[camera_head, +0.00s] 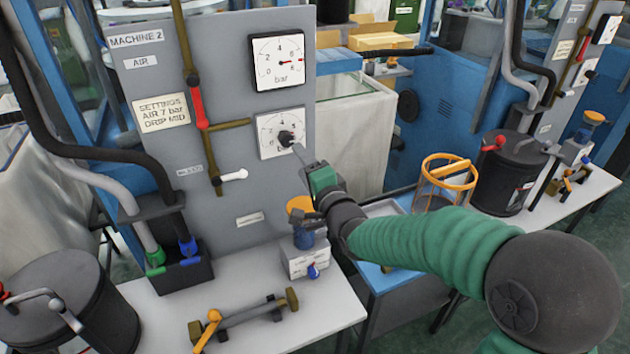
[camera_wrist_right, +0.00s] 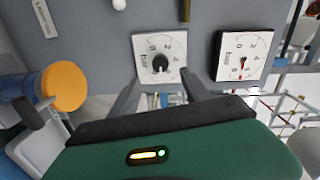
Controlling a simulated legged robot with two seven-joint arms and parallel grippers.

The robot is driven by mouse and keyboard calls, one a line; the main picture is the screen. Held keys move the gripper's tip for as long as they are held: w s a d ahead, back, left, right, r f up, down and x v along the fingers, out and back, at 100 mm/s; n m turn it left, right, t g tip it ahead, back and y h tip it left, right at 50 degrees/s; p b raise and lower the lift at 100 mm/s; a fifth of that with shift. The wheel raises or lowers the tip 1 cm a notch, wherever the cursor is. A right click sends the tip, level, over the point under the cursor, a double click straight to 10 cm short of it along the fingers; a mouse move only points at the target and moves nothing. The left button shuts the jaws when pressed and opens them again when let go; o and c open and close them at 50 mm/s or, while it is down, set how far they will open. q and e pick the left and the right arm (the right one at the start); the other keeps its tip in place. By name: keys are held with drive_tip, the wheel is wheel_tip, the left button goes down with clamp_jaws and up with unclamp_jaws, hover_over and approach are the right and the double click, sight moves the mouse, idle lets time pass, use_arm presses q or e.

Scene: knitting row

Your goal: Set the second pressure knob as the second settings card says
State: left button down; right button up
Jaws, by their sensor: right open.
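The pressure knob (camera_head: 285,139) is dark and round, on a white numbered dial plate (camera_head: 269,148). It also shows in the right wrist view (camera_wrist_right: 160,63). Above it is the bar gauge (camera_head: 277,62), its needle pointing roughly right with a red mark on that side. The gauge also shows in the wrist view (camera_wrist_right: 241,54). My right gripper (camera_head: 300,152) is open in front of the knob; its fingers (camera_wrist_right: 159,80) lie either side of it, contact unclear. My left gripper is out of view.
A red-handled valve (camera_head: 196,104) and a white-handled valve (camera_head: 233,175) sit on pipes left of the knob. An orange-capped blue drip unit (camera_head: 303,222) stands below my right gripper. A loose bar-shaped part (camera_head: 245,315) lies on the white bench.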

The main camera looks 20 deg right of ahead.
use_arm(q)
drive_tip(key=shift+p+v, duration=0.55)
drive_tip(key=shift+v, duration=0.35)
use_arm(e)
drive_tip(key=s, duration=0.8)
drive_tip(key=shift+s+r, duration=0.25)
drive_tip(key=shift+s, duration=0.15)
use_arm(q)
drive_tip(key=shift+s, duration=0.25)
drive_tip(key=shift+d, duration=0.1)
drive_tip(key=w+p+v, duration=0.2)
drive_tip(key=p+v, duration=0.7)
drive_tip(key=p, duration=0.1)
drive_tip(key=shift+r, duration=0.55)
use_arm(e)
drive_tip(key=s+a+f+n+g, duration=0.1)
drive_tip(key=s+f+n+g, duration=0.6)
drive_tip(key=s, duration=0.3)
drive_tip(key=s+a+f+n+g, duration=0.1)
drive_tip(key=s+f+n+g, duration=0.6)
drive_tip(key=s, duration=0.4)
drive_tip(key=shift+a+f+n+g+h, duration=0.15)
drive_tip(key=shift+f+n+g+h, duration=0.3)
drive_tip(key=shift+n, duration=0.45)
